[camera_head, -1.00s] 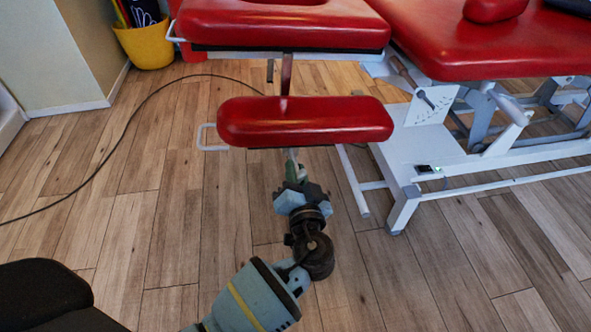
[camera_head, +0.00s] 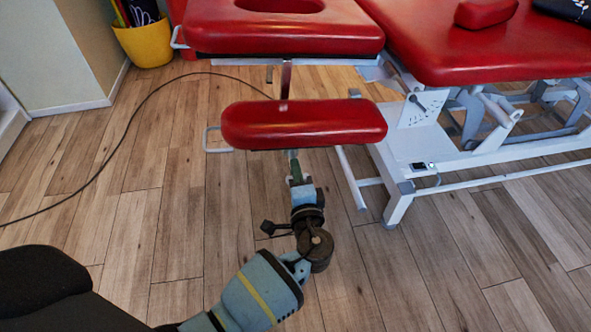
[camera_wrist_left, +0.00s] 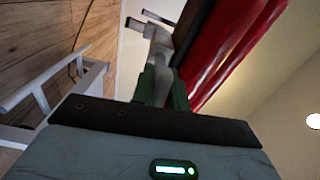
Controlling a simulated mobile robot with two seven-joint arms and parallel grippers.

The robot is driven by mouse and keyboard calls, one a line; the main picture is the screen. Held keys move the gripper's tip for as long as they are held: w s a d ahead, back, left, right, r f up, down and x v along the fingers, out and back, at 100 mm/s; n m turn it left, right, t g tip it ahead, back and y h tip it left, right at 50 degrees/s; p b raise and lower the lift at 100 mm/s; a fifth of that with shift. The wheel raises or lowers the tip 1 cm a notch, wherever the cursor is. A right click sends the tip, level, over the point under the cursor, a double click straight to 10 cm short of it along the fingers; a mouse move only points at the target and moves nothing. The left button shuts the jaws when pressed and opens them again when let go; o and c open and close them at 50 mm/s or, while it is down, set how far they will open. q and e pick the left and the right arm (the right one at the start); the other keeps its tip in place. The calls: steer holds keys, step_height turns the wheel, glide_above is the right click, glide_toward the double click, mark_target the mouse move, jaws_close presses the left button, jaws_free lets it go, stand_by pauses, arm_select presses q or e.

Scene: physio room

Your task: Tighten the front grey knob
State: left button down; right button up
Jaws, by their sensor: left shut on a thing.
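The front red pad (camera_head: 303,124) hangs low at the end of the red treatment table (camera_head: 285,30). My left gripper (camera_head: 295,172) comes up from below and is just under the front edge of this pad. In the left wrist view, its green fingers (camera_wrist_left: 161,88) are shut on a grey part under the pad, at the place of the front grey knob. The fingers cover most of the knob, so its outline is not clear. The red pad (camera_wrist_left: 235,45) runs beside the fingers there. My right gripper is not in view.
The table's white frame (camera_head: 400,195) stands on the floor close to the right of my left arm. A black cable (camera_head: 112,150) curves over the wooden floor at left. A yellow bucket (camera_head: 146,45) stands at the back left.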

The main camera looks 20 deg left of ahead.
arm_select(q)
steer(key=shift+m, duration=0.7)
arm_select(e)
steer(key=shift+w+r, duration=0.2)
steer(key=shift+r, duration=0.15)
arm_select(q)
steer(key=shift+m+p, duration=0.3)
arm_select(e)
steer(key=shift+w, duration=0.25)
arm_select(q)
steer(key=c, duration=1.4)
jaws_free()
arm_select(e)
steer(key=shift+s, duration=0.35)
